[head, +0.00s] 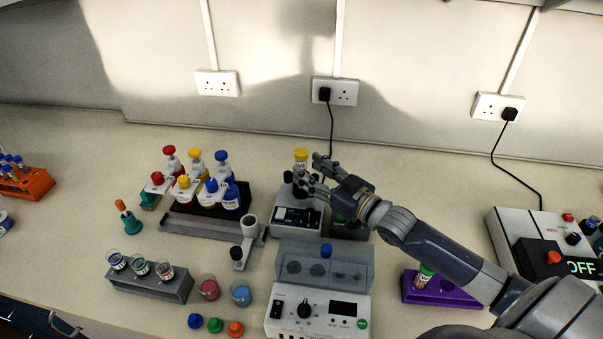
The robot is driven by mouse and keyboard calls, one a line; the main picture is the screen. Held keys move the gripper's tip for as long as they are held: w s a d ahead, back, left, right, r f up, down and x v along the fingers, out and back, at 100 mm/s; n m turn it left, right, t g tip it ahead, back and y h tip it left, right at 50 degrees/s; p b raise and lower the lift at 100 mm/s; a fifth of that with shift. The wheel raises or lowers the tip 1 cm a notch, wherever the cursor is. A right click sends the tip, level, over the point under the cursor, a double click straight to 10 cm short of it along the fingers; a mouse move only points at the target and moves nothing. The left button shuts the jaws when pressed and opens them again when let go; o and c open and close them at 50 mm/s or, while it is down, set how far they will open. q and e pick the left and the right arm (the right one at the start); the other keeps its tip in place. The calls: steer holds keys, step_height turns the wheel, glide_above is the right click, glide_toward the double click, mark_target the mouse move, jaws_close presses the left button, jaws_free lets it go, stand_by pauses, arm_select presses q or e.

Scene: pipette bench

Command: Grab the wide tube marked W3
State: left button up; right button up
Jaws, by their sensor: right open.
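I cannot read the marking W3 on anything here. A yellow-capped tube (301,157) stands upright at the back of a small white and black device (297,218). My right gripper (309,172) reaches in from the right, with its open fingers pointing left, close to this tube. The fingers partly cover the tube's lower part, and I cannot tell whether they touch it. A green-topped tube (424,275) with a pale label stands in a purple rack (459,297), partly behind my right arm. My left gripper is not in view.
A grey stand with several colour-capped bottles (231,196) is left of the device. A grey control box (319,312) stands in front. A grey rack of small vials (181,290) and loose caps (215,325) lie front left. An orange tube rack (36,185) is far left.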

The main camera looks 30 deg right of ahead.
mark_target(305, 168)
steer(key=p+x, duration=0.1)
steer(key=x, duration=0.3)
steer(key=shift+f, duration=0.1)
jaws_close()
